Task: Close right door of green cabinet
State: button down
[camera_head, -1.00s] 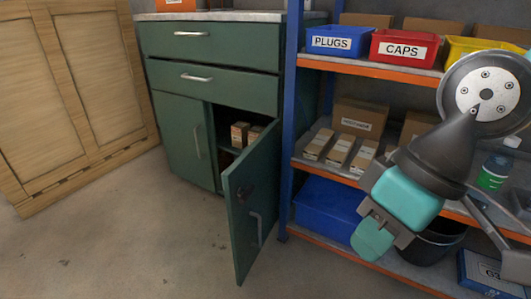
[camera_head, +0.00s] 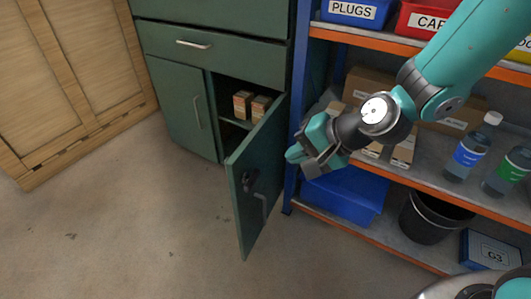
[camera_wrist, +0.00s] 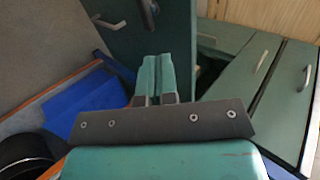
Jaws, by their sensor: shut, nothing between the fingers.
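The green cabinet (camera_head: 180,95) stands left of the shelf rack, and it also shows at the right of the wrist view (camera_wrist: 274,95). Its right door (camera_head: 250,190) stands wide open, swung out toward me, with a grey handle and a dark lock on the face turned to the rack. The door also shows at the top of the wrist view (camera_wrist: 165,30). The left door (camera_head: 180,105) is shut. My gripper (camera_head: 296,155) is shut and empty. In the head view it is right of the door's upper part, beside the blue rack post. Whether it touches the door, I cannot tell.
Small boxes (camera_head: 243,104) sit inside the cabinet. The rack's orange-edged shelves (camera_head: 455,193) hold bottles and boxes close to my arm. A blue bin (camera_head: 345,195) and a black bucket (camera_head: 430,220) stand low on the rack. The floor (camera_head: 130,220) in front is clear.

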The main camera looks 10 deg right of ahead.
aim_at(240, 164)
jog(key=b+x, duration=0.1)
jog(key=x, duration=0.3)
jog(key=a+r+b+x, duration=0.1)
jog(key=x, duration=0.2)
jog(key=b+x, duration=0.2)
jog(key=x, duration=0.2)
jog(key=shift+w+a, duration=0.35)
jog(key=shift+w, duration=0.05)
jog(key=shift+w+a+r, duration=0.1)
jog(key=shift+w+a, duration=0.2)
jog(key=shift+a, duration=0.2)
